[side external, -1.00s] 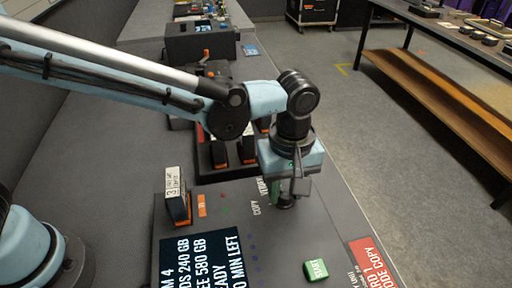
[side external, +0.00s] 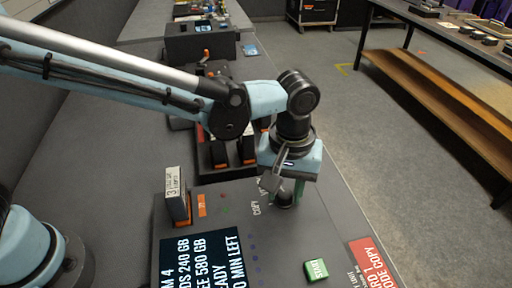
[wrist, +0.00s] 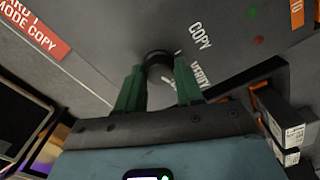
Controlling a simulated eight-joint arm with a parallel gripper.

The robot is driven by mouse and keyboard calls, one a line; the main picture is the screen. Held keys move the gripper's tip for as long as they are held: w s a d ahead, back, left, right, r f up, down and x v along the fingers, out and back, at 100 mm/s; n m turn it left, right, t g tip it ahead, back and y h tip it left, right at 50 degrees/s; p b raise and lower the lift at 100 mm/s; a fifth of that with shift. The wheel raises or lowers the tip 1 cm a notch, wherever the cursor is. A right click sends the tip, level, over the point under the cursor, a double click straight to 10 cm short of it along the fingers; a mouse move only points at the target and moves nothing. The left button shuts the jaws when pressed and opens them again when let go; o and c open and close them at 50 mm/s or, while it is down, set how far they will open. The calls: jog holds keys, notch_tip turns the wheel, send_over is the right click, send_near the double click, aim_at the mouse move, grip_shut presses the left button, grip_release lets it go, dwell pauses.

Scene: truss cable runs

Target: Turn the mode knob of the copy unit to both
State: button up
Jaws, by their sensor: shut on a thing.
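The copy unit (side external: 325,232) is a grey panel in the lower part of the side view. It has a lit screen (side external: 200,262), a green START button (side external: 316,269) and a red label (side external: 372,262) reading MODE COPY. My gripper (side external: 284,190) points down at the panel and is shut on the dark round mode knob (side external: 286,205). In the wrist view, the green fingers of my gripper (wrist: 159,66) sit on either side of the knob (wrist: 157,58). The words COPY (wrist: 200,36) and VERIFY (wrist: 200,70) are printed beside it. The knob's pointer and any "both" mark are hidden.
A card marked 3 (side external: 176,196) stands in an orange-edged slot left of the knob. A dark rack with several modules (side external: 222,150) stands behind my wrist. A workbench with a wooden shelf (side external: 430,85) is at the right, beyond open floor.

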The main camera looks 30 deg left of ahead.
aim_at(285, 192)
jog(key=shift+m, duration=1.9)
jog(key=o, duration=1)
jog(key=shift+o, duration=0.2)
notch_tip(285, 192, up, 12)
jog(key=a+t+h, duration=0.1)
jog(key=a+t, duration=0.2)
jog(key=a, duration=1.1)
jog(key=s+a+f+t, duration=0.2)
jog(key=s+a, duration=0.1)
jog(key=a, duration=0.4)
jog(key=s+a+f+t+y, duration=0.1)
jog(key=s+a+f+t, duration=0.1)
jog(key=a, duration=0.5)
jog(key=shift+s+a+f, duration=0.2)
jog(key=shift+s+f, duration=0.2)
jog(key=shift+f, duration=0.2)
